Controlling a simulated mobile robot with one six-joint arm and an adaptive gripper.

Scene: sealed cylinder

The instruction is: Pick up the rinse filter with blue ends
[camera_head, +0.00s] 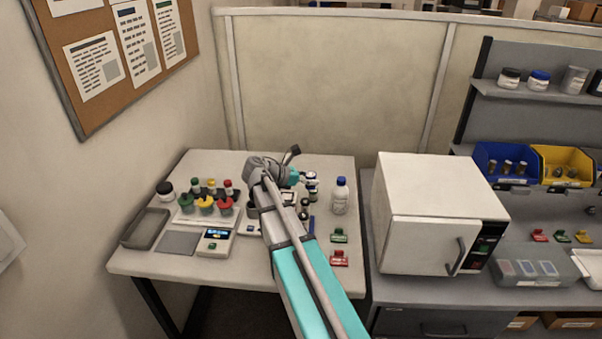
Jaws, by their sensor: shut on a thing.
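My arm reaches up across the white table from the bottom of the head view. Its grey and teal wrist is bent to the right above the back part of the table. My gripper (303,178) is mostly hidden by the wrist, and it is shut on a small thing. My arm hides part of the table there.
Bottles with red, yellow and green caps stand left, near a grey tray (146,228) and a scale (215,241). A blue-capped bottle (340,196) stands right of the wrist. Green and red clips lie at front right. A white oven (435,215) stands further right; partition walls rise behind.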

